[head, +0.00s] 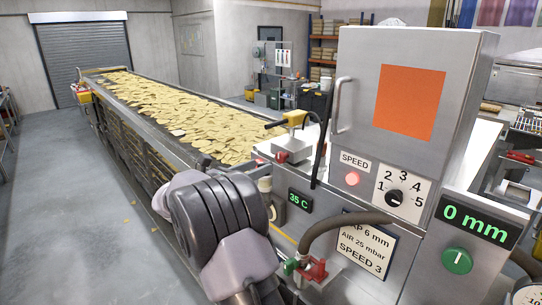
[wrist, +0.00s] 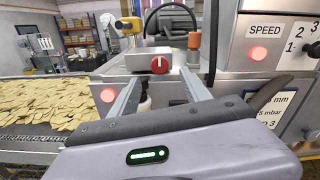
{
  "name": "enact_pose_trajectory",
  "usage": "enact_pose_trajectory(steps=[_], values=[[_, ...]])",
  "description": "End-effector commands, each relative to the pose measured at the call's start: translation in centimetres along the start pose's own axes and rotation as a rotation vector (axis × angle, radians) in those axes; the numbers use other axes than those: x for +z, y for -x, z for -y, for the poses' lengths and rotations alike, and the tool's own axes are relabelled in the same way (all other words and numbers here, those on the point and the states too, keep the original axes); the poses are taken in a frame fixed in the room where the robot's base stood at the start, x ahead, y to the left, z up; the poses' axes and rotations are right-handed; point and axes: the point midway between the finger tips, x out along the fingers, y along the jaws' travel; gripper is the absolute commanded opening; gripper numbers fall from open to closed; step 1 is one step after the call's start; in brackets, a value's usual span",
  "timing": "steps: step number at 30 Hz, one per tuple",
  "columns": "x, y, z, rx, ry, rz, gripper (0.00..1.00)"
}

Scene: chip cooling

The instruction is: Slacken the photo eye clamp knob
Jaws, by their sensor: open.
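A red knob (wrist: 159,65) with a white mark sits on the front of a pale grey block (wrist: 141,62) in the wrist view. It looks like the clamp knob. A yellow sensor head (wrist: 129,25) stands behind and above the block. In the head view the block (head: 297,145), the red knob (head: 282,157) and the yellow head (head: 297,118) are by the conveyor's near end. My gripper (wrist: 160,76) is open and empty. Its two fingers point at the block, with the knob between their tips in the picture; contact cannot be told. My arm hides the gripper in the head view.
A steel cabinet (head: 465,75) with a speed dial (head: 395,198) stands right of the block. A thin black cable (wrist: 212,45) and an orange-capped post (wrist: 194,41) are close to the right finger. The conveyor (head: 150,150) full of chips runs away to the left.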

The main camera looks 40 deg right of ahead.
Motion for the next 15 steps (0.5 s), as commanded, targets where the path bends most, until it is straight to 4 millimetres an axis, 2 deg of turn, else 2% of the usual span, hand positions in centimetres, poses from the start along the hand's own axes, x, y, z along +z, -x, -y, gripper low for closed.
enact_pose_trajectory(steps=[1, 6, 9, 15], values=[[0.2, -1.3, 0.1, -0.003, 0.001, -0.001, 0.56], [0.2, -4.8, 0.1, -0.002, -0.001, -0.001, 0.56], [0.2, -6.2, 0.1, -0.001, -0.001, -0.001, 0.56], [0.1, -7.4, 0.0, 0.000, -0.001, -0.001, 0.56]])
